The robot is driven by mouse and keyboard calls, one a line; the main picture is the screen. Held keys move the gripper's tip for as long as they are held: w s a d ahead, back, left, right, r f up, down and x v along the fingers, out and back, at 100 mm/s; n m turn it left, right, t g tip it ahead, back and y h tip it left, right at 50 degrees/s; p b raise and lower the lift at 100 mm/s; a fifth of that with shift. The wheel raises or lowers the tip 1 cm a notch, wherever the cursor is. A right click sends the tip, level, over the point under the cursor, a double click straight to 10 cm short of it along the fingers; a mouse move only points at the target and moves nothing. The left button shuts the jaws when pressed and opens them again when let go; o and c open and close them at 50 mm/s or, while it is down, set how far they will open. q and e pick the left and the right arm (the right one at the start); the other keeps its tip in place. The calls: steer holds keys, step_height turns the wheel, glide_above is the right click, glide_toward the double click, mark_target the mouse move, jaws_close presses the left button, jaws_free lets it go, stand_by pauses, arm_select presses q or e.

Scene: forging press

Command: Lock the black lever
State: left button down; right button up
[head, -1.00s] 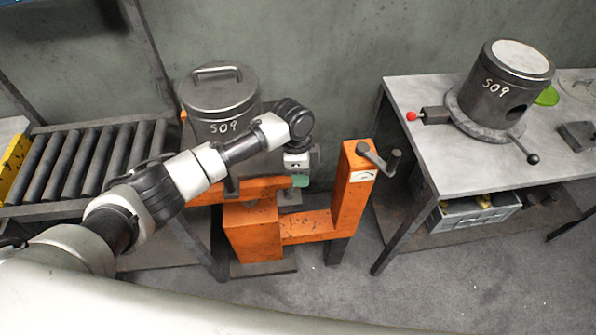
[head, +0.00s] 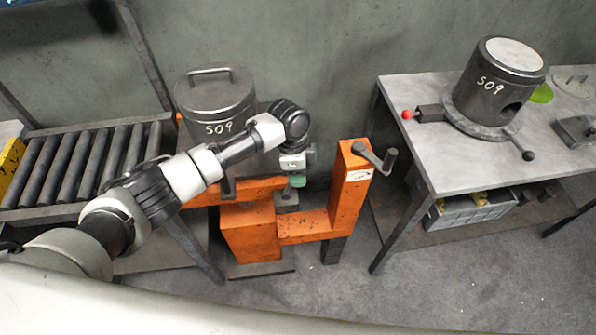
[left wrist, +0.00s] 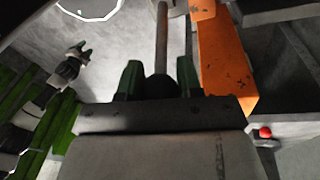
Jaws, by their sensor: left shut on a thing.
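My left gripper (head: 297,181) is at the orange stand (head: 250,234), just left of its upright post. In the left wrist view its green fingers (left wrist: 160,82) are shut on the dark round knob of the black lever (left wrist: 160,88). The lever's thin rod (left wrist: 162,40) runs up away from the fingers. In the head view the lever is hidden by my gripper and wrist. My right gripper does not show in the head view.
A dark lidded pot marked S09 (head: 217,105) stands behind my left arm. A roller conveyor (head: 75,165) is at the left. At the right, a grey table (head: 425,165) carries another S09 cylinder (head: 497,85), a red knob (head: 407,115) and a black-ball handle (head: 528,155). A crank (head: 380,158) tops the orange post.

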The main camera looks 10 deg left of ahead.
arm_select(q)
steer(key=shift+f, duration=0.15)
steer(key=c, duration=0.8)
jaws_free()
steer(key=shift+w, duration=0.1)
steer(key=shift+o, duration=0.2)
steer(key=r, duration=0.3)
steer(key=w+a+r+b, duration=0.1)
steer(key=r, duration=0.2)
steer(key=r+b, duration=0.1)
steer(key=r, duration=0.2)
steer(key=shift+w+a+r, duration=0.15)
steer(key=shift+r, duration=0.65)
steer(key=shift+a, duration=0.1)
steer(key=shift+c, duration=0.2)
